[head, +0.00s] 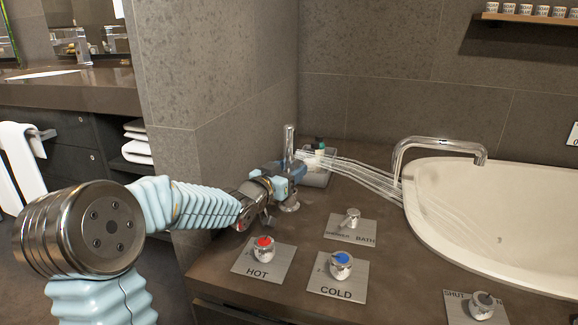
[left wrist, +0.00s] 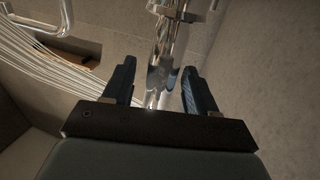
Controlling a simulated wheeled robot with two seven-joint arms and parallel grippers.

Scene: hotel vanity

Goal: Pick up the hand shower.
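The chrome hand shower (head: 290,138) stands upright in its holder at the back left of the dark counter, and water jets spray from it to the right toward the tub. My left gripper (head: 291,171) is at the hand shower and hides part of its handle in the head view. In the left wrist view, the hand shower (left wrist: 165,50) runs between the two dark fingers of my left gripper (left wrist: 160,85). The fingers are apart, with a visible gap on the left side of the handle. My right gripper is not in view.
A tray with small bottles (head: 318,168) stands close behind my left gripper. HOT (head: 263,248), COLD (head: 341,264) and BATH (head: 351,218) knobs stand in front. The bathtub (head: 500,220) and its spout (head: 440,143) are on the right. A stone wall (head: 215,70) rises at left.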

